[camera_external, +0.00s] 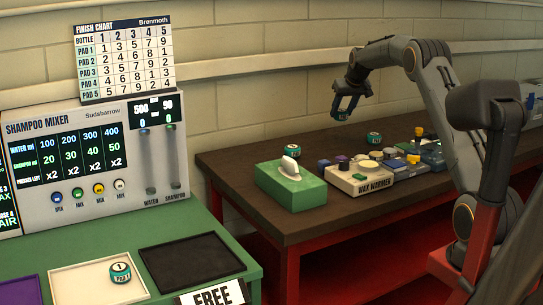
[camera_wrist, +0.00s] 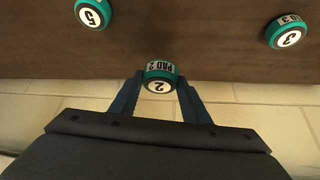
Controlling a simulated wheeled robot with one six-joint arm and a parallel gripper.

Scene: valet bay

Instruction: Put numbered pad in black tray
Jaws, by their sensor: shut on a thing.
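My gripper (camera_external: 346,106) is raised above the back of the dark brown table. In the wrist view, my gripper (camera_wrist: 160,88) is shut on a teal pad numbered 2 (camera_wrist: 160,77), whose label reads PAD 2. The held pad also shows as a small teal piece (camera_external: 342,115) at the fingertips in the external view. The black tray (camera_external: 154,250) lies flat and empty on the green counter, far to the left of my gripper. A pad marked PAD 1 (camera_external: 121,272) sits in the white tray (camera_external: 80,272) beside it.
Two teal pads (camera_external: 292,152) (camera_external: 375,139) stand on the table; the wrist view shows a 5 (camera_wrist: 92,13) and a 3 (camera_wrist: 287,31). A green tissue box (camera_external: 290,188), a wax warmer (camera_external: 362,180) and a shampoo mixer (camera_external: 90,165) stand nearby.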

